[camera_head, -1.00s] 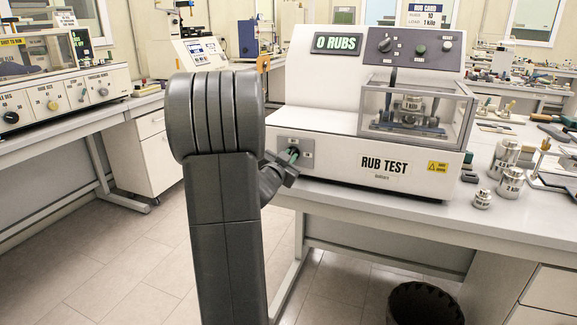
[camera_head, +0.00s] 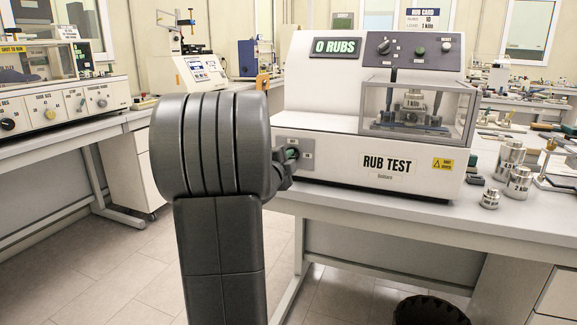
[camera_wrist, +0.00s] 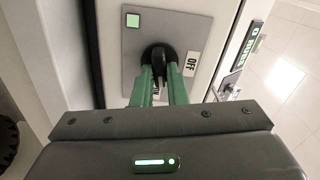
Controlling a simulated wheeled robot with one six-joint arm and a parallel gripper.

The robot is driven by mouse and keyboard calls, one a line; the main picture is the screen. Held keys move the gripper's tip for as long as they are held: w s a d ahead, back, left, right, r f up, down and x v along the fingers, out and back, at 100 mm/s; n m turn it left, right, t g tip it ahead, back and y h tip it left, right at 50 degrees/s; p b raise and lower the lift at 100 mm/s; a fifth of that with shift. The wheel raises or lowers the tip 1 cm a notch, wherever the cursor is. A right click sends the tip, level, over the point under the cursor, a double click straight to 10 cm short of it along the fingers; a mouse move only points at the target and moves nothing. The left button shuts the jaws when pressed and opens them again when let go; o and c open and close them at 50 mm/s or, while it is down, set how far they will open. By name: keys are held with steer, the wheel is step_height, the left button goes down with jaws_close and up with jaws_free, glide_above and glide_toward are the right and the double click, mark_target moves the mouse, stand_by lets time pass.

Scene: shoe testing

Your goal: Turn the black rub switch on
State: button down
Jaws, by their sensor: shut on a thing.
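The black rub switch (camera_wrist: 158,56) is a dark round knob with a ridge, set on a grey plate (camera_wrist: 137,48) low on the front of the rub test machine (camera_head: 330,155). My gripper (camera_wrist: 160,82), with green fingers, is shut on the switch's ridge. In the head view my gripper (camera_head: 291,154) is at the plate, and my arm partly hides it. The machine's display (camera_head: 335,47) reads 0 RUBS.
A clear guard box (camera_head: 455,110) covers the rubbing parts on the machine's right. Metal weights (camera_head: 508,160) stand on the bench (camera_head: 420,215) to the right. A black bin (camera_head: 430,310) is on the floor below. Another machine (camera_head: 70,108) stands at left.

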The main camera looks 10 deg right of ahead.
steer(key=shift+f+m+b, duration=0.15)
steer(key=shift+m+b, duration=0.45)
steer(key=shift+m, duration=0.6)
steer(key=c, duration=1.4)
jaws_free()
steer(key=shift+c, duration=0.2)
steer(key=v, duration=1.3)
steer(key=shift+s+a+p, duration=0.25)
steer(key=shift+s+p, duration=0.1)
steer(key=shift+p, duration=0.1)
